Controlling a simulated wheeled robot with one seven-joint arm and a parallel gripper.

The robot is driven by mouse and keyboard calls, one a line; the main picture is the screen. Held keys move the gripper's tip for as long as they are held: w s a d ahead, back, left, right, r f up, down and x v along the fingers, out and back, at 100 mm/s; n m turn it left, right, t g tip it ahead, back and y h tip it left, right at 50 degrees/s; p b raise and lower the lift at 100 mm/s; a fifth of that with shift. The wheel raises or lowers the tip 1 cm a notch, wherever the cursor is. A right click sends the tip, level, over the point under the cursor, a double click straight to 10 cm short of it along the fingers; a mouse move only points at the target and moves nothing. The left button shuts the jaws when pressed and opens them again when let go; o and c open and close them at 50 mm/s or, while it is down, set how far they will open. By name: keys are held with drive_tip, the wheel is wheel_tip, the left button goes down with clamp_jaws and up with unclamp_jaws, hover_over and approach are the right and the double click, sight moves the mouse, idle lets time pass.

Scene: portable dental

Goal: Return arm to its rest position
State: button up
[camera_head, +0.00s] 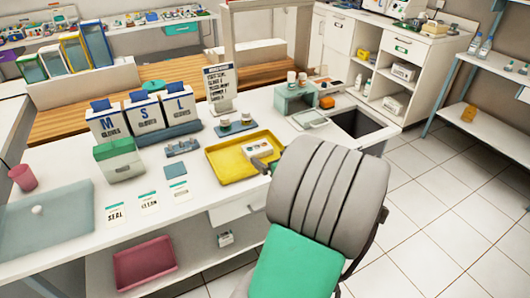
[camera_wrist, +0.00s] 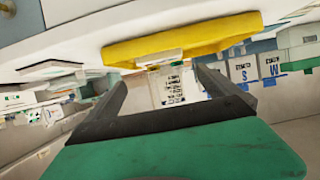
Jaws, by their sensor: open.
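My gripper (camera_wrist: 163,80) shows in the wrist view with its two dark fingers spread apart and nothing between them. Behind the gap stand a printed sign and the counter's things, seen upside down. The yellow tray (camera_wrist: 185,38) lies just beyond the fingertips. In the head view my grey and green arm (camera_head: 325,190) reaches over the counter's front edge and hides most of the gripper. The yellow tray (camera_head: 225,172) is on the white counter (camera_head: 75,165), left of my arm, with a small white item (camera_head: 257,151) in it.
Glove boxes (camera_head: 148,112) marked M, S and L stand at the back, beside a sign (camera_head: 219,89). A teal stand (camera_head: 295,98) and an open dark basin (camera_head: 357,122) lie behind my arm. A pink cup (camera_head: 23,177) stands at left. Tiled floor (camera_head: 440,200) at right is clear.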

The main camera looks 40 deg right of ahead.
drive_tip(key=shift+s+a+r, duration=0.15)
drive_tip(key=shift+s+r, duration=0.1)
drive_tip(key=shift+s, duration=0.35)
drive_tip(key=w+a+y+p, duration=0.1)
drive_tip(key=a, duration=0.2)
drive_tip(key=w+a+n+g+y, duration=0.1)
drive_tip(key=w+a, duration=0.1)
drive_tip(key=a, duration=0.2)
drive_tip(key=w+a+r+n+g+y+p, duration=0.1)
drive_tip(key=a, duration=0.2)
drive_tip(key=shift+w+a+p, duration=0.3)
drive_tip(key=shift+a, duration=0.1)
drive_tip(key=a+r+n+g+y+p, duration=0.2)
drive_tip(key=a+g, duration=0.1)
drive_tip(key=a, duration=0.8)
drive_tip(key=s+a+r+g+h+p, duration=0.1)
drive_tip(key=s+a+r+g+p, duration=0.2)
drive_tip(key=s+a, duration=0.7)
drive_tip(key=shift+a+r+m+g+p, duration=0.35)
drive_tip(key=shift+a+r+g, duration=0.45)
drive_tip(key=shift+a+r, duration=0.15)
